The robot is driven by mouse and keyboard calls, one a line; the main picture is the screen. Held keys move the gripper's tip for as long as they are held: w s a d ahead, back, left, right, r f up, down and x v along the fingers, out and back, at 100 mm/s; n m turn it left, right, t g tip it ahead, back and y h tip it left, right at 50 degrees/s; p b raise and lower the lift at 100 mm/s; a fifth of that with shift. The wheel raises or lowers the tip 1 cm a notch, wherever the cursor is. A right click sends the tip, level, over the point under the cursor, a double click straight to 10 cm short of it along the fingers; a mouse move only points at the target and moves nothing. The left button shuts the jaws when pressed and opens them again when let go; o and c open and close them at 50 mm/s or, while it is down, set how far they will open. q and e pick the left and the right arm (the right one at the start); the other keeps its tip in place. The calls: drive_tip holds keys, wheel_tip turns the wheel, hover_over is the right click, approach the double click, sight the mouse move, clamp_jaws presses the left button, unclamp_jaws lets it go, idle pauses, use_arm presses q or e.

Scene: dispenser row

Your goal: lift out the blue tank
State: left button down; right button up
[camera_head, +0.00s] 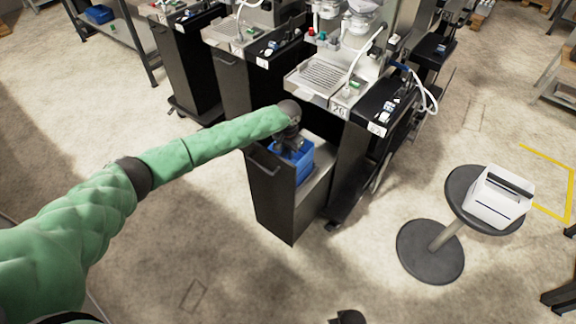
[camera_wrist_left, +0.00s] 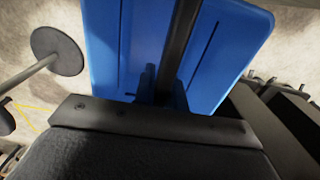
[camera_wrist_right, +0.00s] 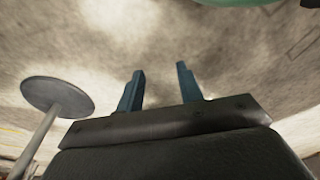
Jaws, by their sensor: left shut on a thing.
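The blue tank (camera_head: 303,160) sits in the open black drawer (camera_head: 270,192) under the dispenser marked 26. Its blue top fills much of the left wrist view (camera_wrist_left: 225,50), with a dark bar running across it. My left gripper (camera_head: 288,143) reaches down over the tank and is shut on it, at the dark bar; the fingertips (camera_wrist_left: 160,90) are partly hidden. My right gripper (camera_wrist_right: 160,92) is open and empty, with bare floor beyond its fingers. Only a dark piece of it shows at the bottom of the head view.
The dispenser (camera_head: 325,78) stands right behind the drawer, with more machines on both sides. A round stool (camera_head: 462,190) carrying a white box (camera_head: 499,197) stands at the right. A shelf (camera_head: 125,32) is at the back left. The floor in front of the drawer is clear.

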use_arm(q)
drive_tip(key=shift+r, duration=0.15)
use_arm(e)
drive_tip(key=shift+f, duration=0.1)
